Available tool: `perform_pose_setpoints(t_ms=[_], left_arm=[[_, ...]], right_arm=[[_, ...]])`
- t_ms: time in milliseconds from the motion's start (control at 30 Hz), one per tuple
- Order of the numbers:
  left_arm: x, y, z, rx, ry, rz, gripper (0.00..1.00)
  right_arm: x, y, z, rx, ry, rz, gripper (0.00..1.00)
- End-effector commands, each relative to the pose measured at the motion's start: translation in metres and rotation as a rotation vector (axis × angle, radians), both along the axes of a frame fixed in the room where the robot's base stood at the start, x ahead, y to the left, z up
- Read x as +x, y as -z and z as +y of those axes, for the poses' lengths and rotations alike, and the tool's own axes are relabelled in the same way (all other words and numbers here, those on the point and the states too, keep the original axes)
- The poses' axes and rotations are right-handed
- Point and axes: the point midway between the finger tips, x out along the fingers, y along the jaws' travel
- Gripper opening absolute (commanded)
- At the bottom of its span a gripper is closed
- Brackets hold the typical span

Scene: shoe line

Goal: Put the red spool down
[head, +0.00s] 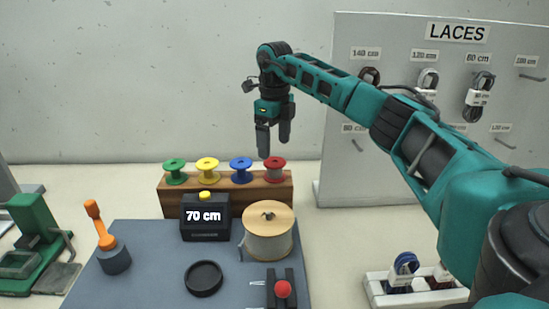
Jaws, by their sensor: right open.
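The red spool (275,170) stands upright at the right end of a wooden rack (228,191), in line with a green spool (175,171), a yellow spool (207,170) and a blue spool (241,170). My right gripper (273,148) points down just above the red spool. Its fingers are apart and nothing shows between them. The fingertips appear slightly above the spool's top, and I cannot tell the exact gap. My left gripper is out of the picture.
In front of the rack are a black display reading 70 cm (206,217), a large cord reel (268,235), a black ring dish (203,278) and an orange-handled tool (105,240) on a grey mat (150,270). A LACES board (345,150) stands at the right behind my arm.

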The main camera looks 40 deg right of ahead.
Motion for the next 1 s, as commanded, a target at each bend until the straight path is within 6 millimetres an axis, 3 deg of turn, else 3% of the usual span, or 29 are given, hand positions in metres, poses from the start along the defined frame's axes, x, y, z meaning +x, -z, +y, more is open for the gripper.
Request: perform_pose_setpoints(t_ms=[100, 300, 1000], left_arm=[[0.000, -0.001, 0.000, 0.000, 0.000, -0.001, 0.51], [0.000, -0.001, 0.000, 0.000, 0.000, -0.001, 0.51], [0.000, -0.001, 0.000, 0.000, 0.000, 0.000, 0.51]], right_arm=[[0.001, -0.027, 0.000, 0.000, 0.000, -0.003, 0.87], [0.000, -0.051, 0.000, 0.000, 0.001, 0.000, 0.87], [0.000, -0.057, 0.000, -0.001, -0.001, 0.002, 0.87]])
